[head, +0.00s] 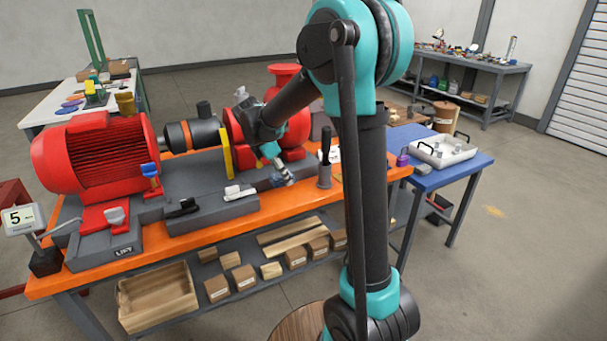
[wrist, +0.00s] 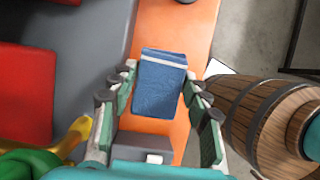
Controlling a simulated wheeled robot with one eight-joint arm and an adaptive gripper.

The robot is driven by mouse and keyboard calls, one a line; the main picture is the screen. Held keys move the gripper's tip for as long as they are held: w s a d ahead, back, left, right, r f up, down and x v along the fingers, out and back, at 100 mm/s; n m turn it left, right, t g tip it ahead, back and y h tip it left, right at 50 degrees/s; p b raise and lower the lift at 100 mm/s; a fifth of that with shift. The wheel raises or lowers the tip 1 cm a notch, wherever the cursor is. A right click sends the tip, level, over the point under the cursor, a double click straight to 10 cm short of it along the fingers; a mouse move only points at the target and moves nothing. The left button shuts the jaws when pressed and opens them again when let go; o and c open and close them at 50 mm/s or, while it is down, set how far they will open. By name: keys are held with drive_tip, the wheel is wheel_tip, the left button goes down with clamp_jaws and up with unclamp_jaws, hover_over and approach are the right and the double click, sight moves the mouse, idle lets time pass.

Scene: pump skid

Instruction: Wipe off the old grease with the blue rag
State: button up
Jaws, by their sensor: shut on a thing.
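The blue rag (wrist: 160,85) is a folded blue cloth block with a white stripe near its far end. In the wrist view it sits between the two fingers of my gripper (wrist: 159,92), which is shut on it. Whether the rag touches a surface there I cannot tell. I cannot make out the old grease in either view.
The orange bench (head: 150,255) carries a red motor (head: 95,155), a yellow guard (head: 227,153) and an upright dark-handled tool (head: 325,165). A blue table (head: 440,178) with a white tray (head: 443,152) stands right. A wooden barrel (wrist: 255,110) is beside the bench. Open floor lies further right.

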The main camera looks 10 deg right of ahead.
drive_tip(key=shift+r, duration=1.65)
drive_tip(key=shift+s, duration=0.1)
